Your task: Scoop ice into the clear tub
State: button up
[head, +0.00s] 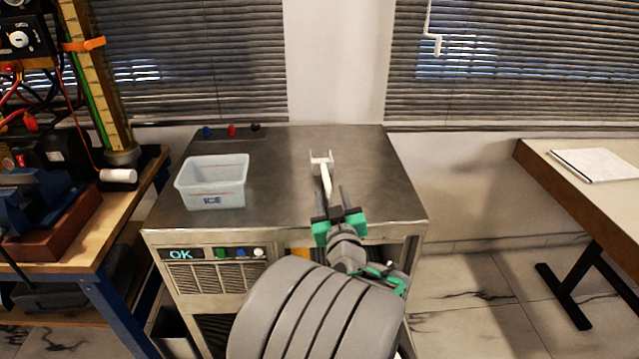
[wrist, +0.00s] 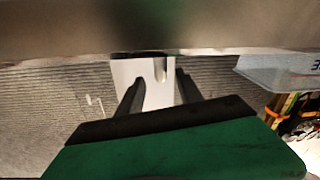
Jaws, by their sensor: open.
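The clear tub (head: 213,184), marked ICE, stands upright on the left of the steel machine top; no ice shows in it. Its edge also shows at the right of the wrist view (wrist: 275,72). A white scoop (head: 321,160) is near the middle of the top, its handle pointing back toward my gripper. My gripper (head: 333,194) is open, just on the near side of the scoop, its fingers beside the handle's near end. In the wrist view, my gripper's fingers (wrist: 160,80) are apart; whether they touch the handle is unclear.
The machine's steel top (head: 285,190) is clear between tub and scoop. Small coloured knobs (head: 231,131) sit at its back left. A front panel reads OK (head: 181,254). A cluttered workbench (head: 95,240) is at left, and a table with papers (head: 597,164) at right.

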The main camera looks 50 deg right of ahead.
aim_at(326, 178)
jog(key=x, duration=0.2)
jog(key=p+x, duration=0.1)
jog(key=x, duration=0.4)
jog(key=shift+w+d+f+p, duration=0.3)
jog(key=shift+w+p, duration=0.05)
jog(key=shift+c, duration=0.5)
grip_shut()
